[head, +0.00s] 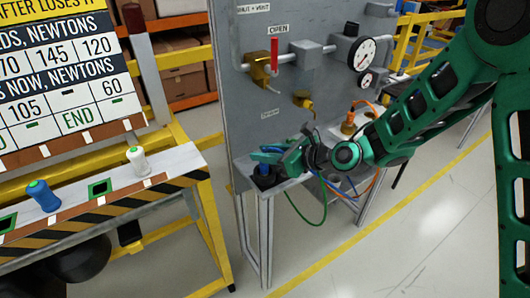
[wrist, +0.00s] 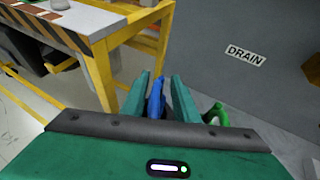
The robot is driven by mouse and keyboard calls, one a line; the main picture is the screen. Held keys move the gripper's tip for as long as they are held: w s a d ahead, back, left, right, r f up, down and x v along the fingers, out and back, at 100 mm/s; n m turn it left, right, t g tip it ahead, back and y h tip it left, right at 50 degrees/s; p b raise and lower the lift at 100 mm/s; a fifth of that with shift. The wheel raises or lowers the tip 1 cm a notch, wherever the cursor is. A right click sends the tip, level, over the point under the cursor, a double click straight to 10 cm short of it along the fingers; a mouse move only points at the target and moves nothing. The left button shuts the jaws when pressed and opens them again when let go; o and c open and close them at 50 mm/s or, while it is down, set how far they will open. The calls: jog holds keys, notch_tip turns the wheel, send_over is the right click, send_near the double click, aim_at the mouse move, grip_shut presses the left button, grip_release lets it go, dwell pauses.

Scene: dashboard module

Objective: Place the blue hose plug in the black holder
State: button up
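My gripper (head: 266,154) is at the left end of the grey shelf below the panel. Its two green fingers also show in the wrist view (wrist: 160,80), standing apart. A blue piece (wrist: 155,98), which looks like the blue hose plug, lies between them, closer to the left finger, with a gap on the right. In the head view a small blue top (head: 264,169) shows just below the fingers, in a dark piece (head: 263,181) on the shelf that looks like the black holder. My gripper partly hides both. How the plug sits there is unclear.
The grey panel (head: 248,110) with pipes, valves and gauges rises behind the shelf. A green hose (head: 322,210) hangs below it. A striped bench (head: 75,222) at left carries a blue knob-like piece (head: 44,197) and a white one (head: 137,160).

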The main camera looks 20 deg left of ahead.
jog(key=v, duration=1.2)
jog(key=shift+r, duration=0.25)
jog(key=s+d+f+n+h, duration=0.15)
jog(key=d+n+h, duration=0.4)
jog(key=d, duration=1.05)
jog(key=s+d+n+h, duration=0.2)
jog(key=d+n+h, duration=0.3)
jog(key=d, duration=1.2)
jog(key=s+d+r+n+g+h, duration=0.1)
jog(key=s+d+n+g, duration=0.1)
jog(key=s+d, duration=0.6)
jog(key=s+d+r+n+g+h, duration=0.1)
jog(key=s+d+r+n+g, duration=0.1)
jog(key=s+d, duration=0.5)
jog(key=s, duration=0.5)
jog(key=shift+s+d+r+n, duration=0.2)
jog(key=shift+s+d+n, duration=0.15)
jog(key=shift+d, duration=0.05)
